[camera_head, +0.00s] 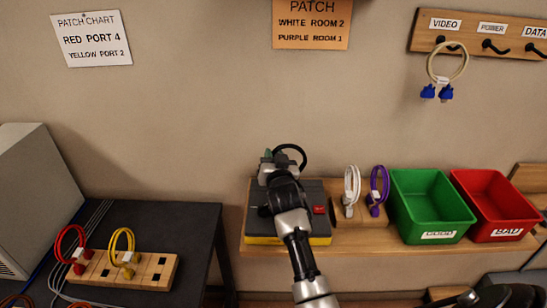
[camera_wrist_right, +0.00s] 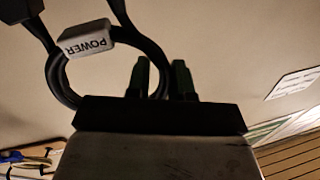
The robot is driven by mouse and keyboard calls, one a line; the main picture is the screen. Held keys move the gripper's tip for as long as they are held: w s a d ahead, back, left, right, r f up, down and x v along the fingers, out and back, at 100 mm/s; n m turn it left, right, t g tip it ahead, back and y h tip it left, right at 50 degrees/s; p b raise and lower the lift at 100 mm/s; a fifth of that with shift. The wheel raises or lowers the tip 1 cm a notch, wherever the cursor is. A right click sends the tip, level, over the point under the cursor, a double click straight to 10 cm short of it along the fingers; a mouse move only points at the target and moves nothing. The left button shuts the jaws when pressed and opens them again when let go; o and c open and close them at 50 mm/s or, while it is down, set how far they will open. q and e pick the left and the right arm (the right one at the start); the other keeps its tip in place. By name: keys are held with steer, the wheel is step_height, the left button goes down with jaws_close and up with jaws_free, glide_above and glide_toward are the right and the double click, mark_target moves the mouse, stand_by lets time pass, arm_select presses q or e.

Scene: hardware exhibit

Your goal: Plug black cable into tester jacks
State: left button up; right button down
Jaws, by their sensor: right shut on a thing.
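My right gripper (camera_head: 270,160) is over the back of the tester in the head view. Its two fingers (camera_wrist_right: 160,78) are shut on the black cable (camera_wrist_right: 58,85), which bends in a loop beside them. The loop also shows in the head view (camera_head: 303,153). A white tag on the cable reads POWER. Two dark cable ends reach the top edge of the wrist view, partly cut off. The tester (camera_head: 317,225) is a dark grey box with a yellow base and a small red patch. My right arm covers its middle, and I cannot make out its jacks. My left gripper is out of view.
A wooden block with white (camera_head: 352,190) and purple (camera_head: 378,190) cables stands right of the tester. Green (camera_head: 434,211) and red (camera_head: 494,210) bins follow. A port block (camera_head: 123,269) with red and yellow cables is at lower left. Labelled hooks (camera_head: 495,47) are above right.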

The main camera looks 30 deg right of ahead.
step_height(320, 180, down, 2)
steer(key=shift+s+a, duration=0.1)
steer(key=shift+s, duration=0.05)
stand_by(0.5)
steer(key=shift+f, duration=0.15)
stand_by(0.5)
steer(key=shift+w+r+p, duration=0.2)
steer(key=shift+r+p, duration=0.65)
steer(key=shift+p, duration=0.2)
steer(key=shift+r+p, duration=0.5)
steer(key=shift+r, duration=0.45)
